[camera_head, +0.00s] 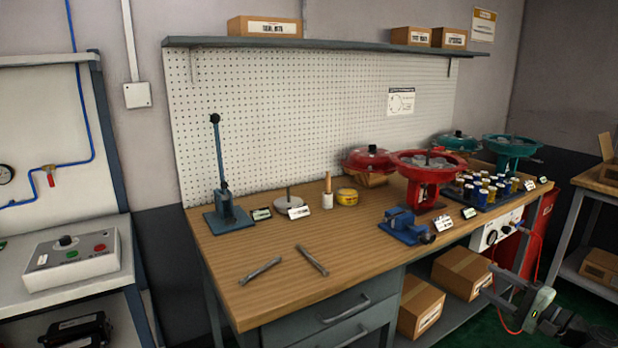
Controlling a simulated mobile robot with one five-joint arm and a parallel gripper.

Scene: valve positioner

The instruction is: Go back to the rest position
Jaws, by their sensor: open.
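My gripper (487,280) is at the lower right of the head view, in front of the bench's right front part and below the level of its top. Its two grey fingers point left and stand apart. I see nothing held between them; a cardboard box (462,273) on the lower shelf shows behind them. The pale gripper body and dark arm run off towards the lower right corner.
The wooden workbench (290,262) carries a lever press (223,205), a blue vise (404,226), red (420,172) and teal (511,148) actuator housings and several small cans. A red hose (541,255) loops near my gripper. Another table (597,183) stands right. Green floor shows between.

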